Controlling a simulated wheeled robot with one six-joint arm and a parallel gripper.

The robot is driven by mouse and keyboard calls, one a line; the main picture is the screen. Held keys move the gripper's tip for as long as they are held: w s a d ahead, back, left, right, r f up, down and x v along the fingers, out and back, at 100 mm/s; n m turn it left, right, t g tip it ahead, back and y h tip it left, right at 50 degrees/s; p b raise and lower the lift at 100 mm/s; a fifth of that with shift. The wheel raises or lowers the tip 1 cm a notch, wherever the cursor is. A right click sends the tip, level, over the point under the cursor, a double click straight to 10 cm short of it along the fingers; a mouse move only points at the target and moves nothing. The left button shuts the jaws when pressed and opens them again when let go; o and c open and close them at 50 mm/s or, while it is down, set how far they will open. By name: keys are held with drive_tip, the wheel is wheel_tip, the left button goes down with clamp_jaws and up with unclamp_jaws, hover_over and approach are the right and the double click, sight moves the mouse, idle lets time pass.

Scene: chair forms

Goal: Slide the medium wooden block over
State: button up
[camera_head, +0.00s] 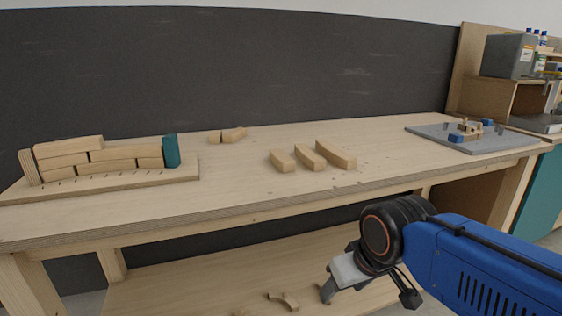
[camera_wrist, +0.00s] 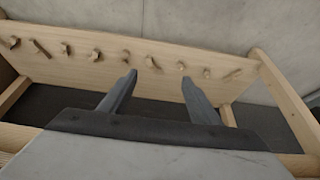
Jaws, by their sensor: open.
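Three light wooden blocks lie side by side, apart, on the workbench (camera_head: 230,175). The middle one, medium in length, is the medium wooden block (camera_head: 311,156). A shorter block (camera_head: 282,160) lies to its left and a longer block (camera_head: 336,154) to its right. My gripper (camera_head: 368,296) is open and empty, in front of the bench and below its top edge. In the wrist view my gripper's fingers (camera_wrist: 160,79) are spread, with nothing between them. The three blocks cannot be made out in that view.
A wooden board (camera_head: 190,173) with stacked blocks and a teal end block (camera_head: 171,151) is at left. A grey mat (camera_head: 440,138) with small parts is at right. A lower shelf (camera_head: 180,285) holds curved pieces (camera_head: 283,300).

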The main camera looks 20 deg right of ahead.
drive_tip(key=shift+c, duration=0.6)
drive_tip(key=shift+r, duration=0.1)
drive_tip(key=c, duration=0.5)
drive_tip(key=shift+w+r, duration=1)
drive_tip(key=shift+r, duration=0.25)
clamp_jaws()
wheel_tip(320, 180, up, 23)
drive_tip(key=g, duration=0.5)
hover_over(295, 180)
wheel_tip(295, 180, down, 10)
drive_tip(key=shift+s+r, duration=0.15)
drive_tip(key=shift+r, duration=0.05)
drive_tip(key=shift+w+f, duration=0.2)
drive_tip(key=shift+w, duration=1.8)
